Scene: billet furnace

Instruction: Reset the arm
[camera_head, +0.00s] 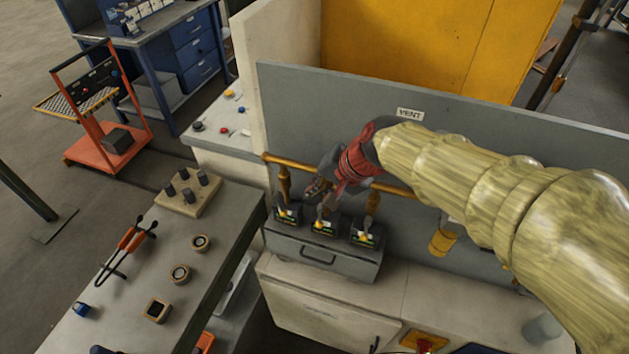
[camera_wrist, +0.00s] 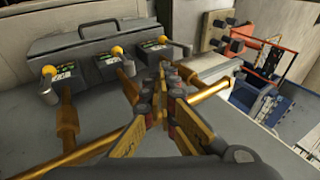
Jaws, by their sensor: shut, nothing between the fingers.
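My arm (camera_head: 480,185) reaches in from the right in the head view, in a pale yellow sleeve with a red band near the wrist. My gripper (camera_head: 318,190) hangs over the brass pipe, just above a row of valve blocks. In the wrist view my gripper (camera_wrist: 172,75) is shut and empty, its fingers together. Whether the fingers touch the pipe or a valve, I cannot tell.
A brass pipe (camera_head: 292,162) runs along the grey panel (camera_head: 300,110) marked VENT. A grey drawer box (camera_head: 300,252) sits below the valves. A bench (camera_head: 220,250) with tongs (camera_head: 125,248) and rings stands at left. An orange cart (camera_head: 105,150) stands on open floor behind it.

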